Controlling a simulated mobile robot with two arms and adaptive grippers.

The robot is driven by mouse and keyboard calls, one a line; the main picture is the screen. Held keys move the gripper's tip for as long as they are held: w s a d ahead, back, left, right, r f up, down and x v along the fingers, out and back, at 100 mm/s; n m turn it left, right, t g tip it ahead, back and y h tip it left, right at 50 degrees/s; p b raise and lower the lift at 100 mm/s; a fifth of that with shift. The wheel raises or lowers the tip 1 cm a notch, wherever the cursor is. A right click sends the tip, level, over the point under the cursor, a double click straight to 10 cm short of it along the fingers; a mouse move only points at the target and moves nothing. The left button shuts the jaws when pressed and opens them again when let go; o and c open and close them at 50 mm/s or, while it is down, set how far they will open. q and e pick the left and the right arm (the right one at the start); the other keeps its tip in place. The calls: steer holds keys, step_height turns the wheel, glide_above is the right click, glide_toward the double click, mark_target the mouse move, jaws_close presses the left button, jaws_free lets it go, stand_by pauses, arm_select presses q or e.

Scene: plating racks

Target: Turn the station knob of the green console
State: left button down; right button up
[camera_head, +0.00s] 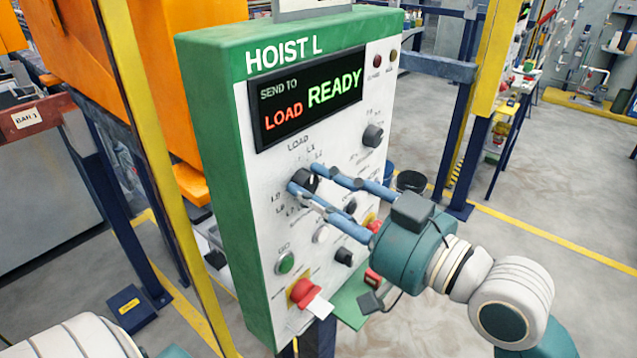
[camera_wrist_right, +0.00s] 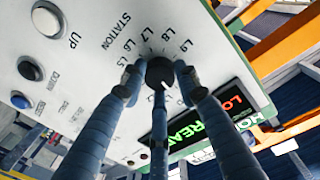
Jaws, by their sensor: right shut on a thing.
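The green console (camera_head: 207,150) labelled HOIST L stands in the middle of the head view, with a white front panel. Its screen (camera_head: 308,98) reads "SEND TO LOAD" and "READY". The black station knob (camera_head: 309,183) sits below the screen, ringed by printed position labels. The knob also shows in the right wrist view (camera_wrist_right: 160,71), near the printed word STATION. My right gripper (camera_head: 305,178) is shut on this knob, with its blue fingers around it. The fingers partly hide the knob and some labels. My left gripper is out of view.
Another black knob (camera_head: 373,135) sits to the upper right on the panel. A green button (camera_head: 285,263) and a red emergency button (camera_head: 304,291) are low on the panel. A yellow post (camera_head: 160,180) stands close left of the console. Open floor lies to the right.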

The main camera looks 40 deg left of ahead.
steer(key=m+p, duration=0.2)
steer(key=p, duration=0.1)
steer(key=m+p, duration=0.5)
steer(key=p, duration=0.1)
steer(key=shift+r+m+h, duration=0.3)
steer(key=shift+w+f+m+p, duration=0.1)
steer(key=shift+f+m+p, duration=0.05)
steer(key=shift+m+p, duration=1.2)
steer(key=o, duration=1.2)
steer(key=shift+g, duration=0.4)
steer(key=shift+c, duration=0.2)
steer(key=shift+d, duration=0.1)
steer(key=s+d, duration=0.1)
steer(key=d, duration=1)
steer(key=shift+s+d+r, duration=0.15)
steer(key=shift+d+r, duration=0.1)
steer(key=shift+d, duration=0.1)
